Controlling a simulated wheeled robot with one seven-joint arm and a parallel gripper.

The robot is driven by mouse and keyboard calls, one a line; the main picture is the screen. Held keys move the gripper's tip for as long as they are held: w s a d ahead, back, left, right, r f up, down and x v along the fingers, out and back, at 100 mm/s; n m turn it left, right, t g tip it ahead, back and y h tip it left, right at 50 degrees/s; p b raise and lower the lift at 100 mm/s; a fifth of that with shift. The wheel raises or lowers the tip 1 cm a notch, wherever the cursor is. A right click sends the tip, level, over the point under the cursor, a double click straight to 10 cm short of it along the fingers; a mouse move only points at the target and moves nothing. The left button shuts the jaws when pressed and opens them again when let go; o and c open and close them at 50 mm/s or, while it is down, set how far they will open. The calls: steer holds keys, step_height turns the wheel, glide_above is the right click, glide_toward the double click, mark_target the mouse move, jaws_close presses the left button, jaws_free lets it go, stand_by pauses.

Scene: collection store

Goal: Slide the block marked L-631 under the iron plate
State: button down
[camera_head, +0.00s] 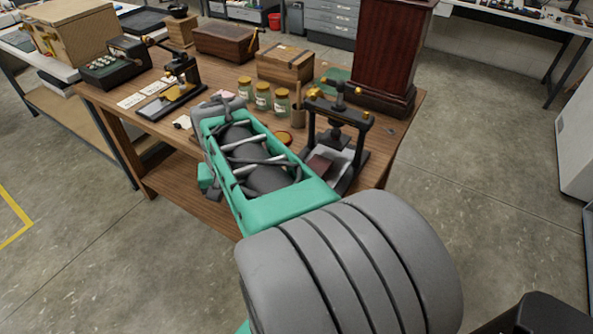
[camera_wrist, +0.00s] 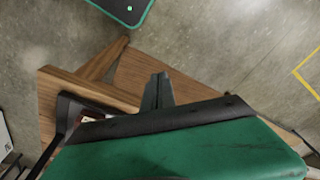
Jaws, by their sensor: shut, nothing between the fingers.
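A black iron press (camera_head: 312,125) with brass knobs stands near the right end of the wooden table. Its dark iron plate (camera_head: 336,141) hangs under the screw, above a pale bed. A small dark red-brown block (camera_head: 319,165) lies at the front of this bed, partly hidden by my arm; no marking on it can be read. My gripper's dark fingers (camera_wrist: 157,91) show in the wrist view, closed together with nothing between them. They are hidden in the head view. A dark frame (camera_wrist: 62,116) at the left of the wrist view may be the press.
On the wooden table (camera_head: 397,130), three jars (camera_head: 262,96) and a pestle cup (camera_head: 298,117) stand left of the press. A tall dark red cabinet (camera_head: 377,50) stands behind it. A wooden box (camera_head: 285,63) and black machine (camera_head: 172,85) stand further left.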

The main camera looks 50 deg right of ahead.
mark_target(316, 172)
steer(key=s+d+r+m+p, duration=0.1)
steer(key=s+d+r+m, duration=0.15)
steer(key=d, duration=0.25)
steer(key=s+d+r+m+g+p, duration=0.1)
steer(key=s+d+m, duration=0.15)
steer(key=d, duration=0.25)
steer(key=s+d+r+m+p, duration=0.1)
steer(key=s+d+r+m, duration=0.1)
steer(key=d+m, duration=0.15)
steer(key=shift+y, duration=0.3)
steer(key=d+f, duration=0.1)
steer(key=f, duration=0.2)
steer(key=d+f+p, duration=0.1)
steer(key=f, duration=0.3)
steer(key=d+f, duration=0.2)
steer(key=f, duration=0.1)
steer(key=shift+w+d+f+p, duration=0.1)
steer(key=shift+w+f+p, duration=0.1)
steer(key=shift+w+p, duration=0.15)
steer(key=shift+d, duration=0.3)
